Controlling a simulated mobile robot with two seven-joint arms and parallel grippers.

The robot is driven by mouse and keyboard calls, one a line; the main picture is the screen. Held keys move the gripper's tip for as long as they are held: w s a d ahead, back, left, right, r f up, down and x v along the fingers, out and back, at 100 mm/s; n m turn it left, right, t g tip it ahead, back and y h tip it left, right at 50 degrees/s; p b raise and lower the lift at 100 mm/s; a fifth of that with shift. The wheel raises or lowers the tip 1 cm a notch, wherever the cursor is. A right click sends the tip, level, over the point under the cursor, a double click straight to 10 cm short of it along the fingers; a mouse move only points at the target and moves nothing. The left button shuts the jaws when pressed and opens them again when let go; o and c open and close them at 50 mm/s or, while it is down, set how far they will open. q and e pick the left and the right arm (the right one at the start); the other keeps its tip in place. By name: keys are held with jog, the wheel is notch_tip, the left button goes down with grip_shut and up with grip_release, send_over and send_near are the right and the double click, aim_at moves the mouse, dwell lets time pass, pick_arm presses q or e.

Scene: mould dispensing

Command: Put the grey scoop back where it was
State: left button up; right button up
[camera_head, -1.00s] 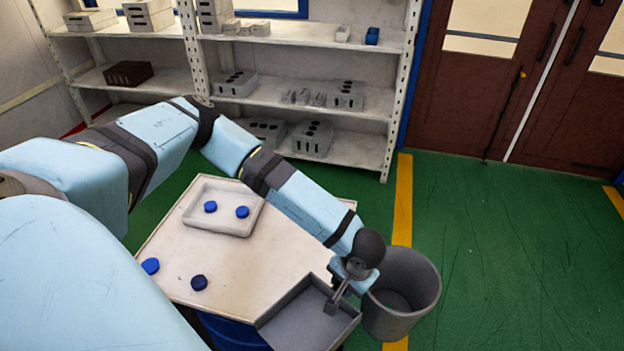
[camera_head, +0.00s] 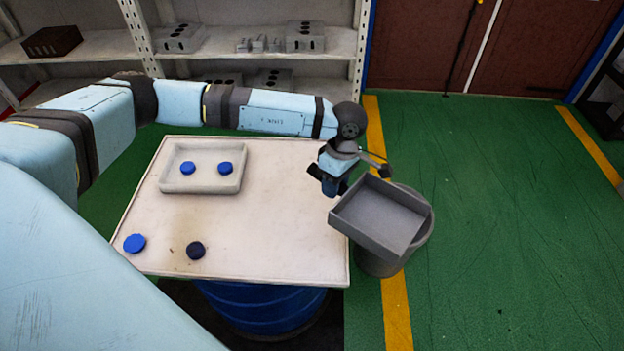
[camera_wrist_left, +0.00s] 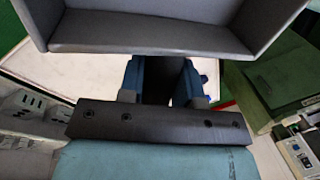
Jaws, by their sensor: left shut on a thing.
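The grey scoop (camera_head: 378,220) is a shallow box with an open top, held at the right edge of the table. My left gripper (camera_head: 332,182) is shut on its handle, at the scoop's upper left. The scoop is tilted and hides much of the grey bucket (camera_head: 420,241) from above; I cannot tell if they touch. In the left wrist view the scoop (camera_wrist_left: 150,35) fills the top, and its dark handle runs between the fingers of the gripper (camera_wrist_left: 163,85). My right gripper is not in view.
The white table (camera_head: 265,240) carries a pale tray (camera_head: 208,189) with two blue discs. A blue disc (camera_head: 134,243) and a dark disc (camera_head: 195,250) lie on the table's front left. The table's right half is clear. Shelves (camera_head: 250,50) stand behind.

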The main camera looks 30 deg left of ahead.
pick_arm(q)
jog(key=w+a+r+n+t+h+b, duration=0.15)
jog(key=w+a+n+b, duration=0.35)
jog(key=n, duration=0.8)
jog(key=w+a+n+t+b, duration=0.2)
jog(key=a+n+b, duration=0.4)
jog(key=n, duration=0.6)
jog(key=f, duration=1.9)
jog(key=shift+w+a+f+b, duration=0.2)
jog(key=shift+a+b, duration=0.1)
jog(key=shift+b, duration=0.1)
jog(key=shift+f, duration=0.1)
jog(key=o, duration=1)
jog(key=shift+o, duration=0.2)
notch_tip(320, 180, up, 12)
jog(key=s+a+p, duration=0.1)
jog(key=a, duration=0.1)
jog(key=shift+s, duration=0.2)
